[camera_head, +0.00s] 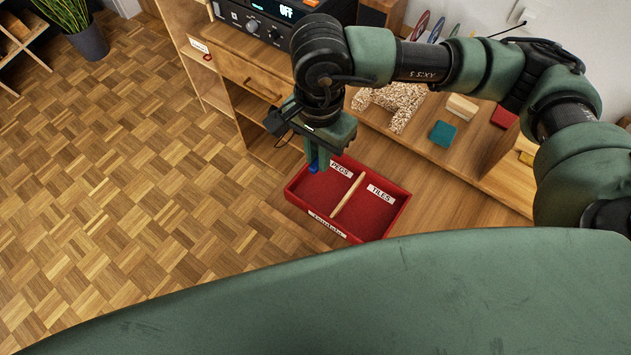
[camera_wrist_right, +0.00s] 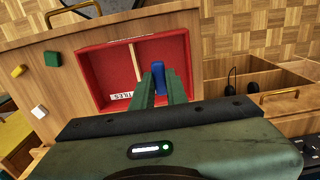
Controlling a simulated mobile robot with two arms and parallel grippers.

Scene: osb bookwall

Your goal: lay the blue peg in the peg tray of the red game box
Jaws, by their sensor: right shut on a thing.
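The red game box (camera_head: 378,222) lies open on the wooden surface. A light wooden divider (camera_head: 347,195) splits it into a side labelled PEGS on the left and a side labelled TILES on the right. My right gripper (camera_head: 318,160) is over the far left part of the box, shut on the blue peg (camera_head: 313,166). In the right wrist view the blue peg (camera_wrist_right: 158,76) stands out between the fingertips (camera_wrist_right: 158,96), in front of the peg side of the red game box (camera_wrist_right: 104,75). I cannot tell whether the peg touches the tray floor. My left gripper is out of view.
A black device (camera_head: 262,22) with an OFF display stands at the back. Open floor (camera_head: 120,190) lies left.

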